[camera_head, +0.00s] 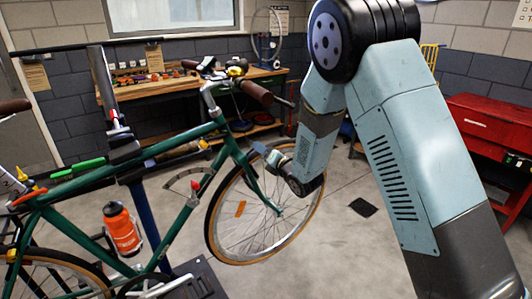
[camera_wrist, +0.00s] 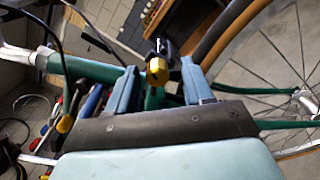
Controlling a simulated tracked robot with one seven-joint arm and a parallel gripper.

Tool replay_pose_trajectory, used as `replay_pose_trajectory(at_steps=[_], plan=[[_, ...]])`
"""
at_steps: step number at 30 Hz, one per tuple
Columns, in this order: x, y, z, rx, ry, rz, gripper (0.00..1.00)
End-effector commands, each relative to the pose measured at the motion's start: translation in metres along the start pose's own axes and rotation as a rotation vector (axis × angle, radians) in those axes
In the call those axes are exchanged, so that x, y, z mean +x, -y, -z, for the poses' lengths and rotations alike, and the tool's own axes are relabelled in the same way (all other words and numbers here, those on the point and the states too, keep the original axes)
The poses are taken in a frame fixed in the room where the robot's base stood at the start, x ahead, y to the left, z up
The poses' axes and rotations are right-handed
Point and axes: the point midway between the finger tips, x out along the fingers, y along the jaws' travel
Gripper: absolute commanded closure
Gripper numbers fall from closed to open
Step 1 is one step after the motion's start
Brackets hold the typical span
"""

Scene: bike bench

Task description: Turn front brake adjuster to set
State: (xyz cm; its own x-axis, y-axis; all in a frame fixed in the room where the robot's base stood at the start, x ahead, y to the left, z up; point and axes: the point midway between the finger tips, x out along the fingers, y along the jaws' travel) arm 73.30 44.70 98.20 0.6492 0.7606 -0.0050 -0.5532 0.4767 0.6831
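A yellow knob with a dark top (camera_wrist: 157,70), which looks like the front brake adjuster, shows in the wrist view near the bike's front wheel. My gripper (camera_wrist: 160,88) has its two blue-grey fingers apart, one on each side of the knob, with gaps visible on both sides. In the head view my gripper (camera_head: 262,149) is by the fork just above the front wheel (camera_head: 211,222), and I cannot make out the knob there. The green bike frame (camera_head: 157,160) is held in a work stand. The knob's setting cannot be read.
Green frame tubes (camera_wrist: 92,69) and cables lie close to my fingers in the wrist view. A workbench (camera_head: 160,88) stands behind the bike, and a red cabinet (camera_head: 485,125) at right. Open floor lies right of the wheel.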

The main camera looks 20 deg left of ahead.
Motion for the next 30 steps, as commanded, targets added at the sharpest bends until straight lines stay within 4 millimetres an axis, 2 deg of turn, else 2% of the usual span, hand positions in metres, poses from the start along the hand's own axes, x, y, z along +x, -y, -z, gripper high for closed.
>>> replay_pose_trajectory(at_steps=[7, 11, 24, 30], plan=[[-0.002, -0.001, -0.001, 0.000, 0.002, -0.001, 0.49], [-0.013, -0.001, -0.002, 0.000, 0.003, -0.001, 0.49], [-0.096, 0.001, -0.001, 0.001, 0.002, 0.001, 0.49], [-0.124, 0.001, 0.001, 0.001, 0.001, 0.001, 0.49]])
